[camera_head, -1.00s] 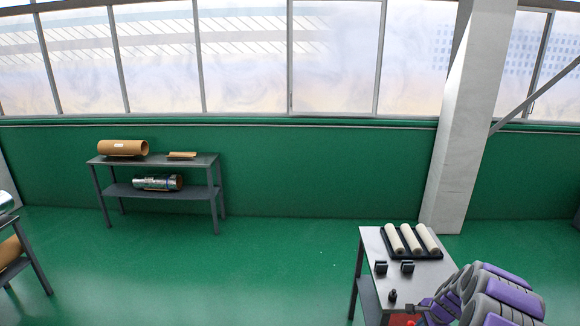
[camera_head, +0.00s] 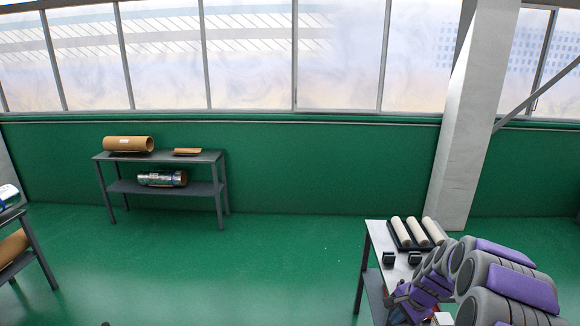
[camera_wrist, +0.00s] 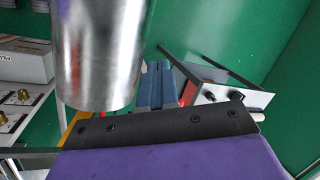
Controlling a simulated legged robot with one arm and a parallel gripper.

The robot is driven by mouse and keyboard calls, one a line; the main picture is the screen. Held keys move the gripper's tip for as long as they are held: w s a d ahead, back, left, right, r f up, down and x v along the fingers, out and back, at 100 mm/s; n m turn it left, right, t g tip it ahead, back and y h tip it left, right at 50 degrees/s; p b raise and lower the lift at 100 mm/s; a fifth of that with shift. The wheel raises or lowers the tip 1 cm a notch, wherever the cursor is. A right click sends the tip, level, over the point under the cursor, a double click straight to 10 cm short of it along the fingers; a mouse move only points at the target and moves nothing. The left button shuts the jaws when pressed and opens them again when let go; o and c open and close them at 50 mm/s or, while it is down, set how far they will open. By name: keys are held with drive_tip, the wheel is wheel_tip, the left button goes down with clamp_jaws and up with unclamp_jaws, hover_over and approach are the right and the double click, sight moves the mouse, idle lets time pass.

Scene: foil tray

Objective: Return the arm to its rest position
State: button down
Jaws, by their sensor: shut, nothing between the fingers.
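My arm, in purple and grey segments, fills the lower right of the head view. My gripper (camera_head: 398,298) is at its near end, dark and small, beside the front of the grey table (camera_head: 378,238). It is shut and holds nothing I can see. Its fingertips are partly lost against the arm and table. In the wrist view, my own purple casing and a dark bolted bar fill the bottom.
The table bears a dark tray (camera_head: 396,236) with three pale rolls (camera_head: 418,232) and two small black blocks (camera_head: 389,258). A shelf table (camera_head: 212,157) with brown rolls stands back left. Green floor between is clear. A shiny metal cylinder (camera_wrist: 98,50) looms close in the wrist view.

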drive_tip(key=s+a+r+n+g+b, duration=0.1)
drive_tip(key=s+a+n+b, duration=0.25)
drive_tip(key=s+a, duration=0.4)
drive_tip(key=s+a+r+n+g+b, duration=0.1)
drive_tip(key=s+a+r+n+b, duration=0.2)
drive_tip(key=s, duration=0.7)
drive_tip(key=s+a+n+g+b, duration=0.1)
drive_tip(key=s+a+n+b, duration=0.25)
drive_tip(key=s+a, duration=0.35)
drive_tip(key=s+d+f+n+h+b, duration=0.1)
drive_tip(key=s+f+b, duration=0.1)
drive_tip(key=s, duration=0.6)
drive_tip(key=s+d+f+n+g+h+b, duration=0.1)
drive_tip(key=s+f+n+b, duration=0.1)
drive_tip(key=s, duration=0.6)
drive_tip(key=shift+s+g+b, duration=0.3)
drive_tip(key=shift+b, duration=0.35)
drive_tip(key=shift+a, duration=0.25)
